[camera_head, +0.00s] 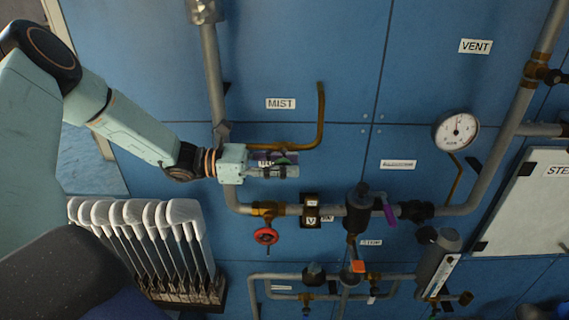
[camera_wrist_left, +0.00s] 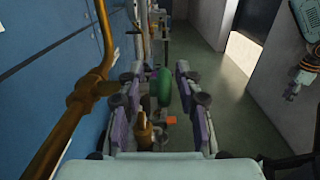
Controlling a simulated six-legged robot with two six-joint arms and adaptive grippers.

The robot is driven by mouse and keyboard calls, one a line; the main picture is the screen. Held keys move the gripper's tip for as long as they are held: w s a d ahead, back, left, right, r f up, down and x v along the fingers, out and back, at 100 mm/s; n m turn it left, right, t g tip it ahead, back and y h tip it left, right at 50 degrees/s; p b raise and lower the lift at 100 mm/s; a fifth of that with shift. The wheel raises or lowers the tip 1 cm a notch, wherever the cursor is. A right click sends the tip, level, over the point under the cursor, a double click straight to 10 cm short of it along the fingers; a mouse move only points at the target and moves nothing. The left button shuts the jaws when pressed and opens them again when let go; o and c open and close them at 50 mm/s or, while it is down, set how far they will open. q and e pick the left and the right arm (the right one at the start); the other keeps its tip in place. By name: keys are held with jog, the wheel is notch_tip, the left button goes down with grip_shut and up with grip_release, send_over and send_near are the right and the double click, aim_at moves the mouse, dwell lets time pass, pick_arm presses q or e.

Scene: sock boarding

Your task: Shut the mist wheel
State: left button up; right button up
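The MIST label (camera_head: 281,104) is on the blue wall above a bent brass pipe (camera_head: 320,115). My left gripper (camera_head: 290,165) is in front of the wall just below that pipe. The left wrist view shows its two fingers (camera_wrist_left: 160,103) apart, with a green rounded thing (camera_wrist_left: 163,86) between them in the picture, perhaps the mist wheel seen edge-on. I cannot tell whether the fingers touch it. In the head view the gripper covers most of that spot. A brass fitting (camera_wrist_left: 144,132) shows low between the fingers. My right gripper is not clear; part of what looks like my right arm hangs at the right of the left wrist view.
A red wheel (camera_head: 266,236) sits on the horizontal pipe below my left gripper. A purple lever (camera_head: 389,214) and a gauge (camera_head: 456,131) are to the right. A rack of white sock boards (camera_head: 185,212) stands lower left. The floor (camera_wrist_left: 225,115) off the wall is clear.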

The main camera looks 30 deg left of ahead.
pick_arm(q)
jog(key=shift+s+a+r, duration=0.1)
jog(key=shift+s+a, duration=0.05)
jog(key=shift+s, duration=0.15)
jog(key=c, duration=0.4)
grip_shut()
